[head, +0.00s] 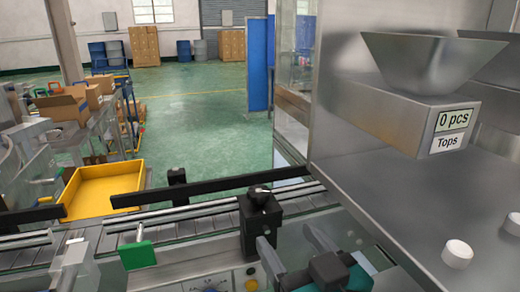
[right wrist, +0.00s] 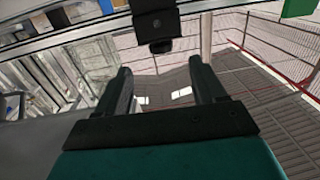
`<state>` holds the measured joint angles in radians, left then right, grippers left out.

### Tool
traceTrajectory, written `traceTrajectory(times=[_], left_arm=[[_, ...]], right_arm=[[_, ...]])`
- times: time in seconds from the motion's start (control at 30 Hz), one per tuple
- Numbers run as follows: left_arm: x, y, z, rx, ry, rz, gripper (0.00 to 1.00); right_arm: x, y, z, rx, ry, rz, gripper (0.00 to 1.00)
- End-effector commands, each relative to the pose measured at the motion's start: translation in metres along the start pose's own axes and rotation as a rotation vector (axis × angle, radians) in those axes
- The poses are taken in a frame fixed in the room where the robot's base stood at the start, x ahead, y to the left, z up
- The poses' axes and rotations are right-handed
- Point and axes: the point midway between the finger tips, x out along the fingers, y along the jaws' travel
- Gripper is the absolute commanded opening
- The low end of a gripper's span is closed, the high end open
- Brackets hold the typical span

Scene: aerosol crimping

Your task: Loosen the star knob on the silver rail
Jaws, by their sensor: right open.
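The black star knob (head: 258,195) sits on top of a black clamp block (head: 259,226) on the silver rail (head: 205,225) in the head view. My right gripper (head: 288,238) is open and empty, below and right of the block, with its two grey fingers apart. In the right wrist view the open fingers (right wrist: 161,75) point toward a black block (right wrist: 156,25) at the top edge, with a gap between. Whether the knob shows there I cannot tell. A grey shape at the lower left of the head view may be my left gripper; its jaws are not clear.
A green plate (head: 137,255) stands beside the rail, left of the block. A black guide bar (head: 215,185) runs behind. The steel housing with the Tops hopper (head: 425,60) stands close on the right. A yellow tray (head: 100,190) lies behind the conveyor.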

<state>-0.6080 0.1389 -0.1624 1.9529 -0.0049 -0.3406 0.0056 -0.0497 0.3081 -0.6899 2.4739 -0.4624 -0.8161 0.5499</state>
Motion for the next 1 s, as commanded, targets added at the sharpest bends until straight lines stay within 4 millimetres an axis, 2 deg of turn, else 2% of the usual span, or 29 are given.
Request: traceTrajectory(times=[0.03,0.1,0.4,0.57,0.6,0.7,1.0], left_arm=[[-0.003,-0.001,0.002,-0.001,-0.009,-0.003,0.65],[-0.002,-0.002,0.009,-0.001,-0.015,-0.004,0.65],[0.015,0.010,0.038,-0.010,-0.043,0.021,0.65],[0.023,0.019,0.037,-0.017,-0.028,0.044,0.65],[0.020,0.020,0.027,-0.015,-0.023,0.047,0.65],[0.020,0.020,0.022,-0.012,-0.013,0.048,0.65],[0.021,0.018,0.023,-0.009,-0.012,0.047,0.65]], right_arm=[[-0.001,-0.001,-0.011,-0.001,0.015,-0.001,0.70],[-0.001,-0.002,-0.014,0.003,0.026,-0.001,0.70],[0.016,-0.001,-0.009,0.007,0.032,0.004,0.70],[0.025,-0.003,-0.009,0.002,0.030,-0.003,0.70],[0.035,-0.002,-0.015,0.000,0.026,-0.001,0.70],[0.057,-0.002,-0.016,-0.001,0.024,0.000,0.70],[0.108,-0.003,-0.016,0.002,0.023,-0.001,0.70]])
